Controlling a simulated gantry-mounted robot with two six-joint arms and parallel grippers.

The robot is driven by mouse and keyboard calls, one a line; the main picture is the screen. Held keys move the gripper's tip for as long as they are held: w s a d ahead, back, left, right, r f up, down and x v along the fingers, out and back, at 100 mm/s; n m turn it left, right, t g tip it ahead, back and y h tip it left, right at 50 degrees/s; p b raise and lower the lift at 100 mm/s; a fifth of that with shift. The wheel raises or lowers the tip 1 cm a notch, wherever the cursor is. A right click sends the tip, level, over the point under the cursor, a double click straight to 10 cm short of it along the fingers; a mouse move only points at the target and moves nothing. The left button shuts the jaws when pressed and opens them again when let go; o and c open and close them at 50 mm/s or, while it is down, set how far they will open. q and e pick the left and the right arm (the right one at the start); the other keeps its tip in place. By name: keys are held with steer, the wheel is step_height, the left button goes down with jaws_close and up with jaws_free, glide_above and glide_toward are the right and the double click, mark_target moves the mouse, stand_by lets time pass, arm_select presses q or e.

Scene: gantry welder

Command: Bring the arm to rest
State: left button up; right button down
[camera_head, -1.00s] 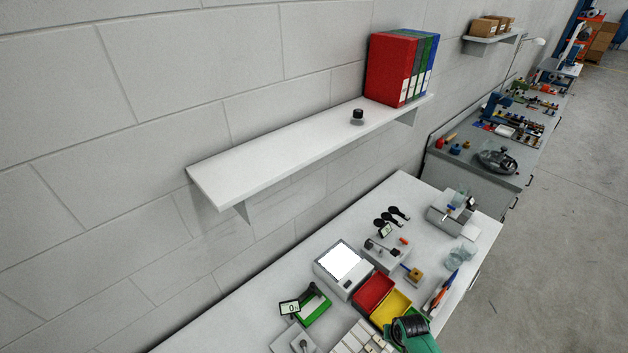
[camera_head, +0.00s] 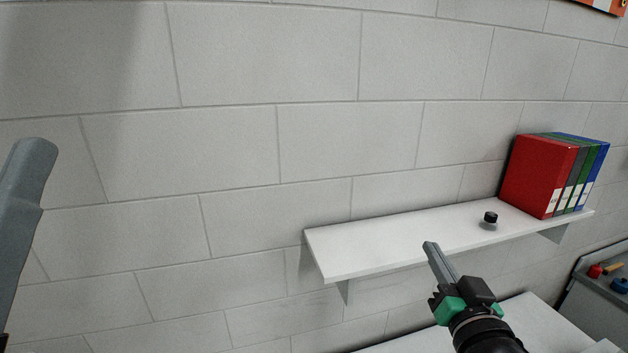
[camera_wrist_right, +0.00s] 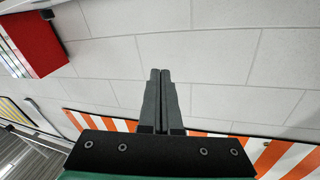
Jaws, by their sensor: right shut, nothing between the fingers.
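My right gripper (camera_head: 432,250) is raised in front of the white wall shelf, at the lower right of the head view. Its two fingers are together with nothing between them. In the right wrist view the closed fingers (camera_wrist_right: 160,75) point at the white block wall.
The wall shelf (camera_head: 350,262) carries a small black-topped object (camera_head: 490,217) and a row of red, green and blue binders (camera_head: 540,175). A white worktop (camera_head: 530,325) is partly visible below. A grey bench (camera_head: 610,300) stands at the right edge. The wall to the left is bare.

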steer(key=s+a+r+n+t+y, duration=0.1)
steer(key=s+r+t, duration=0.3)
steer(key=s+r, duration=0.6)
steer(key=s+a+r+n+t+y, duration=0.1)
steer(key=s+r+t, duration=0.3)
steer(key=s+r, duration=0.7)
step_height(320, 180, up, 2)
steer(key=shift+s+a+n+t+y, duration=0.3)
steer(key=shift+a+n, duration=0.35)
steer(key=shift+n, duration=0.15)
